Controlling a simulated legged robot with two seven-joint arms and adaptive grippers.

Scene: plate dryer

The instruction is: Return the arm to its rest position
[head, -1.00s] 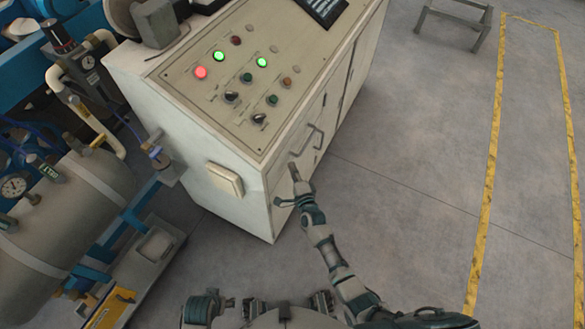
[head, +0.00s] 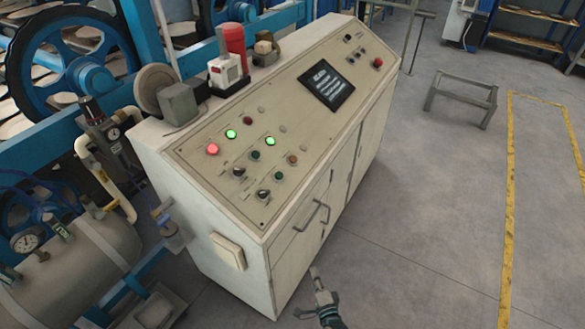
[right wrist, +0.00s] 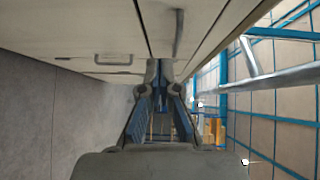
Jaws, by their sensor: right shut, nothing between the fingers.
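My right gripper (head: 316,273) is at the bottom of the head view, low in front of the control cabinet (head: 247,280) and apart from the drawer handle (head: 312,215). Its fingers are shut and empty. In the right wrist view the gripper (right wrist: 165,72) points toward the pale cabinet front (right wrist: 100,22), and its fingertips meet. Only the hand and wrist of the right arm show in the head view; the rest is below the frame. My left gripper is not in view.
The cabinet top has lit red (head: 212,149) and green (head: 270,141) buttons and a dark screen (head: 328,86). A grey tank (head: 85,265) and blue machinery stand at left. Grey floor (head: 420,235) is open at right, with a low metal stand (head: 462,92) farther back.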

